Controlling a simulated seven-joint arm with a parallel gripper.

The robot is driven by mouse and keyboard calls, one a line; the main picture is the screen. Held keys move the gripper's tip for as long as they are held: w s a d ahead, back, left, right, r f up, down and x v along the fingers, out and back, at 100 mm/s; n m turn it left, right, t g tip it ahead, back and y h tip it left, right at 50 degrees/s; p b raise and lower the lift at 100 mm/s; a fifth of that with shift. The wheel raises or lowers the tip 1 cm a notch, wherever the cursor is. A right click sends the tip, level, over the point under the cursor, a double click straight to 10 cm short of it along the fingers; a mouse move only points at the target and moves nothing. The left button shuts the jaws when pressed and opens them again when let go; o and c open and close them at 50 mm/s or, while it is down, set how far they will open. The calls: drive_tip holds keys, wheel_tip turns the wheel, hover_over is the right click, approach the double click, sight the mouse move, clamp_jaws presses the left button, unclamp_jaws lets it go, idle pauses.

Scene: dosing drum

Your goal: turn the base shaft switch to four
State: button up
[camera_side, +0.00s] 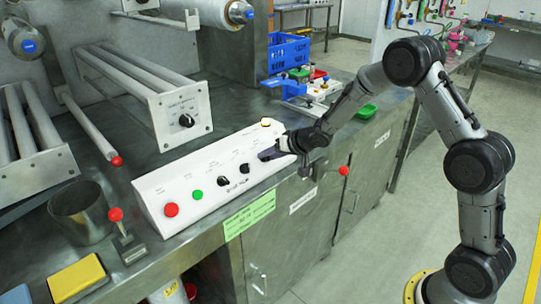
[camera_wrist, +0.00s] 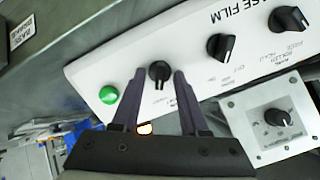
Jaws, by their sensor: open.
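A white sloped control panel (camera_side: 185,195) lies along the bench front. My gripper (camera_side: 268,154) is at its right part and hides some controls there. In the wrist view my gripper (camera_wrist: 160,72) is open, its two dark fingers on either side of a small black rotary switch (camera_wrist: 159,75). I cannot tell whether they touch it. The switch has a pale pointer line toward the picture bottom; its label is too small to read. Two larger black knobs (camera_wrist: 220,47) (camera_wrist: 289,20) sit to its right. Which switch is labelled base shaft is not legible.
A green button (camera_wrist: 108,94) is left of the fingers in the wrist view. A separate plate with a black knob (camera_side: 186,120) stands behind the panel. Red (camera_side: 171,209) and green buttons (camera_side: 197,194) are at the panel's left.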

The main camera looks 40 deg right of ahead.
clamp_jaws()
drive_tip(key=shift+n, duration=0.5)
drive_tip(key=n, duration=0.5)
drive_tip(key=shift+a+h, duration=0.15)
drive_tip(key=shift+h, duration=0.15)
drive_tip(key=n, duration=0.5)
drive_tip(key=shift+h, duration=0.3)
drive_tip(key=shift+n, duration=0.3)
unclamp_jaws()
